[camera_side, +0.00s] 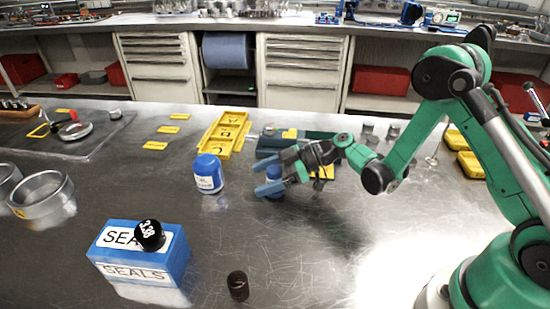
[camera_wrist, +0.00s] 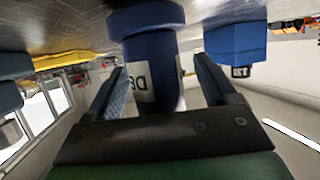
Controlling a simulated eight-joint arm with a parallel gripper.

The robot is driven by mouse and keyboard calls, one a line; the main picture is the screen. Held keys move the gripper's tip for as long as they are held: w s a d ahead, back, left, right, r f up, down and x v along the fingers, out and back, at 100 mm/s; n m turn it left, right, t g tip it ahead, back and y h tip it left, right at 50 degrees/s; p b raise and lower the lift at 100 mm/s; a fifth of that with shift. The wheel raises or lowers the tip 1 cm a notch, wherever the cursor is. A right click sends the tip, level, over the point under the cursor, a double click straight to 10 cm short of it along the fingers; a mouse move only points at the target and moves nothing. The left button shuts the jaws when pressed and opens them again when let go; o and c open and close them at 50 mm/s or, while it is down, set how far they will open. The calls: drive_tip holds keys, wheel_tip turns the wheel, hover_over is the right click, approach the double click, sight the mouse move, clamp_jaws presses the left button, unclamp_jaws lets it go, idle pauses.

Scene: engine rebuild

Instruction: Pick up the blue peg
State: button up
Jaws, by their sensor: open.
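The blue peg (camera_side: 275,175) stands upright on the metal bench, partly hidden by my gripper (camera_side: 265,177) in the side view. My gripper is open and low, pointing left, with a finger on either side of the peg. In the wrist view, which looks upside down, a blue cylinder (camera_wrist: 150,48) with a wide end and a pale label stands between the fingers of my gripper (camera_wrist: 158,68). A gap shows on its right. On its left I cannot tell whether finger and cylinder touch.
A blue bottle (camera_side: 208,174) with a white label stands just left of my gripper. A blue SEALS box (camera_side: 170,257) with a black cap (camera_side: 149,235) and a dark cylinder (camera_side: 238,285) are nearer. A yellow tray (camera_side: 225,134) lies behind.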

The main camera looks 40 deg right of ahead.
clamp_jaws()
drive_tip(key=shift+r, duration=0.15)
